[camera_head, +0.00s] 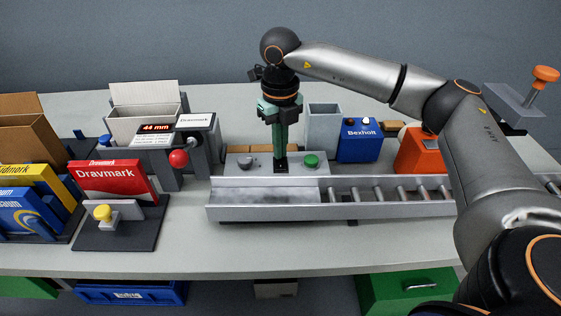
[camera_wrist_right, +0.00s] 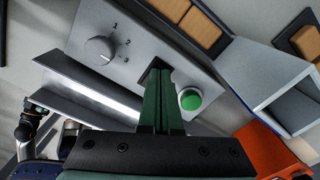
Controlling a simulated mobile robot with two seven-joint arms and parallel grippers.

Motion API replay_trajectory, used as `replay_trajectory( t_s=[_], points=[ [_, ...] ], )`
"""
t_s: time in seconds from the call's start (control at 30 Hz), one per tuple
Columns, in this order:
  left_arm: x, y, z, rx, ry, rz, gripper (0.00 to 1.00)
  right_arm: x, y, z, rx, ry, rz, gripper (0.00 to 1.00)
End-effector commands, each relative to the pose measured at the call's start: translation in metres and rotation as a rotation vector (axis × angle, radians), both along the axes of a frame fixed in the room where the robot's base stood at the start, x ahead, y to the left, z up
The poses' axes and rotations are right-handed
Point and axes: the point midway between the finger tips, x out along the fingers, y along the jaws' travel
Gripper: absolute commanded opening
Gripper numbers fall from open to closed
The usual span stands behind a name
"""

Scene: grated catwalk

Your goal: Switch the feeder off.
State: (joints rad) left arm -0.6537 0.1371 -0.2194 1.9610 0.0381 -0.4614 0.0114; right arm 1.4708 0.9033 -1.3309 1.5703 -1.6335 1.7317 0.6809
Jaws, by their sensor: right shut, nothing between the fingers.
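The feeder's grey control panel (camera_head: 237,172) stands behind a metal trough (camera_head: 265,211). The panel also shows in the right wrist view (camera_wrist_right: 135,57), with a grey dial (camera_wrist_right: 99,50) marked 1, 2 and 3 and a round green button (camera_wrist_right: 190,99). In the head view the dial (camera_head: 245,162) is left of my right gripper (camera_head: 281,166) and the green button (camera_head: 311,160) is right of it. My right gripper is shut and empty, pointing down, its tips at a dark patch between dial and button. The fingers hide most of that patch; I cannot tell whether they touch it. My left gripper is out of view.
Rollers (camera_head: 379,194) continue the trough to the right. A grey open bin (camera_head: 323,127), a blue Bexholt box (camera_head: 360,146) and an orange box (camera_head: 420,153) stand behind. At the left are a gauge reading 44 mm (camera_head: 157,128), a red Dravmark box (camera_head: 112,182) and a yellow knob (camera_head: 102,212).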

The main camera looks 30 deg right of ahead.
Motion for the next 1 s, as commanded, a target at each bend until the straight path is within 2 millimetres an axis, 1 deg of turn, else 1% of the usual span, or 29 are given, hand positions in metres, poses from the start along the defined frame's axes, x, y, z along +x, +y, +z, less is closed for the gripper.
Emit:
replay_trajectory(
  t_s=[0.37, 0.53, 1.0],
  points=[
    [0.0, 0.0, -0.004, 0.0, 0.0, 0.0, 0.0, 0.0, 0.0, -0.006, 0.0, 0.0, 0.0, 0.0],
    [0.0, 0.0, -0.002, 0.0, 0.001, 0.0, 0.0, 0.0, 0.0, -0.004, 0.0, 0.001, 0.0, 0.0],
    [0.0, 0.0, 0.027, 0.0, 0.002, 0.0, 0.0, 0.0, 0.0, 0.033, 0.0, 0.0, 0.0, 0.0]
  ],
)
